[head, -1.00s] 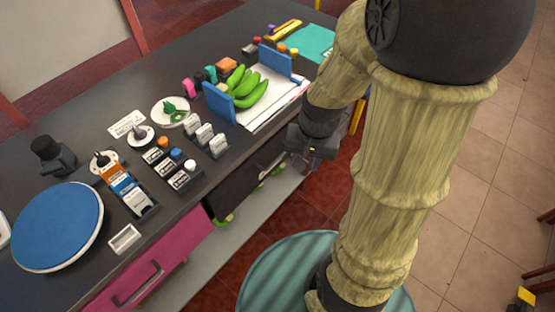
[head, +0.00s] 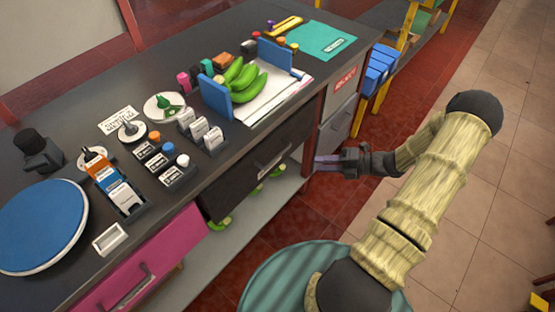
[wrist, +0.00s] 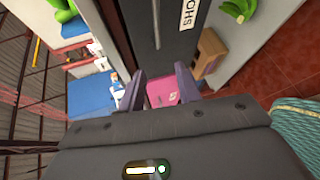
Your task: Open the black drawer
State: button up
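The black drawer (head: 240,187) is in the front of the dark counter, right of the pink drawer, and looks closed in the head view. Its bar handle (head: 272,156) is on the upper right part of its front. My gripper (head: 322,163) is to the right of the drawer front, apart from the handle, with its fingers pointing left. A dark panel, probably the drawer front (wrist: 143,35), lies ahead of the fingers there.
The pink drawer (head: 140,275) with its own handle is at the lower left. A grey cabinet (head: 336,125) with a red label stands beyond my gripper. Open red floor (head: 310,210) lies in front of the counter.

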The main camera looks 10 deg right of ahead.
aim_at(278, 155)
jog(key=d+m+t, duration=0.1)
jog(key=f+m+t, duration=0.1)
jog(key=shift+w+d+m, duration=0.35)
jog(key=shift+m, duration=0.05)
jog(key=x, duration=1.7)
jog(key=shift+a, duration=0.25)
grip_shut()
